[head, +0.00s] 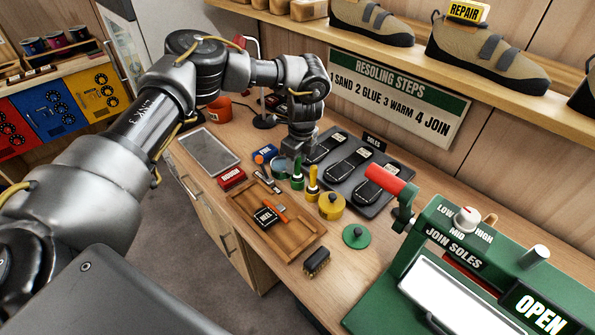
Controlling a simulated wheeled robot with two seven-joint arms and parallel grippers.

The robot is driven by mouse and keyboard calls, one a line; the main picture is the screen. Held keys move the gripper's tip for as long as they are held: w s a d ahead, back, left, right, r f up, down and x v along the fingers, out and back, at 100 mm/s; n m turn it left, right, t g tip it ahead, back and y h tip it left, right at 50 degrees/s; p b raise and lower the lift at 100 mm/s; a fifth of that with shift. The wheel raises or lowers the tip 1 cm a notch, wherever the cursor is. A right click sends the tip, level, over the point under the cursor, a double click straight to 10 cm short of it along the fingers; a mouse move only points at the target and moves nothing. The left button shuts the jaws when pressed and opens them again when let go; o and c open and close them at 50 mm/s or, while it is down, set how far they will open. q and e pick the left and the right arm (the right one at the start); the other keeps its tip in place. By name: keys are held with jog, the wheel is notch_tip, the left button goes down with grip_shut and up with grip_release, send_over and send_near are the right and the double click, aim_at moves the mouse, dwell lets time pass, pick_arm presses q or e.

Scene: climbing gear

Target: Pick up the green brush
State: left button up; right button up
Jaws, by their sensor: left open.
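The green brush (298,176) stands about upright on the workbench among small pots, with its upper part close under my left gripper. My left gripper (294,155) points down right above it, open; its fingertips are small and dark here, and I cannot tell whether the brush top is between them. A yellow brush (313,181) stands just to the right of the green one. My right gripper is not in view.
A yellow pot (331,206), a green disc (356,236) and a wooden tray (303,249) lie nearby. Behind is a dark sole board (372,207). A green press (460,265) with a red-handled lever (385,180) stands at right. A blue item (264,154) lies left of the brush.

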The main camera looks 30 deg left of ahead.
pick_arm(q)
jog(key=shift+c, duration=0.4)
grip_shut()
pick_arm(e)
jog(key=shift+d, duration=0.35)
pick_arm(q)
jog(key=shift+r, duration=0.1)
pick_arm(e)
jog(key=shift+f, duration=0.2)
